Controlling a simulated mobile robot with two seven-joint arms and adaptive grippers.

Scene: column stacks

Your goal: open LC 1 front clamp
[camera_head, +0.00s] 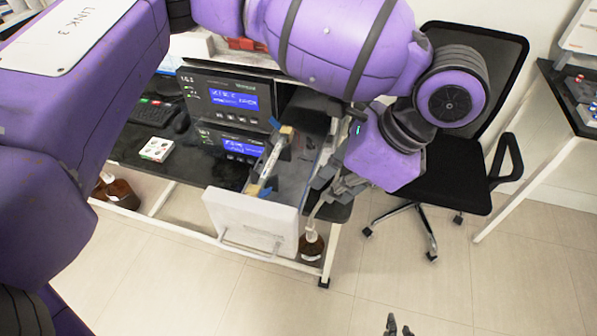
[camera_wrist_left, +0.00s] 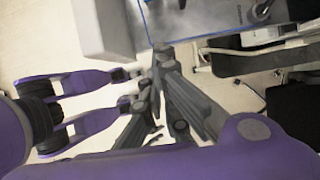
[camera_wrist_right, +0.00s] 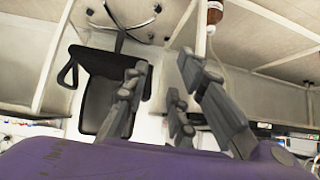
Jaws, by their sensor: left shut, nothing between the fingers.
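A metal column (camera_head: 271,158) lies slanted on the open white drawer unit, with a tan, blue-marked block at its far end (camera_head: 286,131) and another at its near end (camera_head: 254,190). The near block is where a front clamp would sit; it is too small to tell its state. My left gripper (camera_head: 327,190) is shut and empty, just right of the drawer and apart from the near block. In the left wrist view its fingertips (camera_wrist_left: 161,52) are together beside the drawer's white front (camera_wrist_left: 104,27). My right gripper (camera_wrist_right: 160,70) is open and empty; its tips show at the head view's bottom edge.
Two instrument panels with blue screens (camera_head: 233,98) stand behind the drawer. A brown bottle (camera_head: 311,246) stands below its right side. A black office chair (camera_head: 446,180) is at the right. The floor in front is clear.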

